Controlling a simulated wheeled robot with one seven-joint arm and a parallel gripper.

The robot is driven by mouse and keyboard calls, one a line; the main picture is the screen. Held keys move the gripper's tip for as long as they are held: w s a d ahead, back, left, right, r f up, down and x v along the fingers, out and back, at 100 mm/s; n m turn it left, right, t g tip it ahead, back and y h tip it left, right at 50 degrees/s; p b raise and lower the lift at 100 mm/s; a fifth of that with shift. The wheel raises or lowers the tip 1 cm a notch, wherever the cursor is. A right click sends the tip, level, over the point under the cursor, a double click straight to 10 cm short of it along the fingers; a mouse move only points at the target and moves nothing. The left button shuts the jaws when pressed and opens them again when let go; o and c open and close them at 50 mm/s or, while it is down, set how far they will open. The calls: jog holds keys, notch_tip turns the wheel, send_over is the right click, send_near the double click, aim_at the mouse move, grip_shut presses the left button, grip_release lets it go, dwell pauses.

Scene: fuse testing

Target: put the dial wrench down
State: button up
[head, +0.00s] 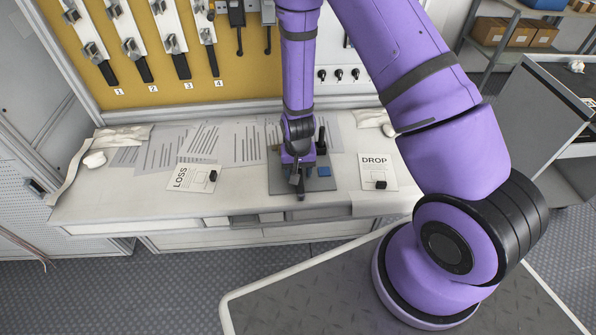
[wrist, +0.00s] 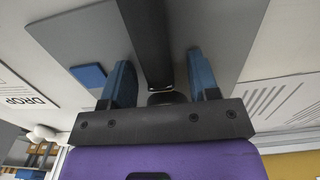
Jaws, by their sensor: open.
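The dial wrench shows in the wrist view as a long dark bar (wrist: 145,38) running between my two blue fingers, over a grey mat (wrist: 75,40). My gripper (wrist: 159,62) is open, with a finger on each side of the bar and a visible gap on both sides. In the head view my gripper (head: 297,168) points down low over the grey mat (head: 270,186), and a dark end of the wrench (head: 301,193) sticks out toward the front edge. My gripper hides the rest of it. I cannot tell whether the wrench lies flat on the mat.
A blue block (head: 323,171) lies on the mat, right of my gripper, near a dark upright piece (head: 321,140). A LOSS card (head: 195,178) lies left of the mat and a DROP card (head: 377,170) right. Switches hang on the yellow board (head: 240,72) behind.

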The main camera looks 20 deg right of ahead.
grip_shut()
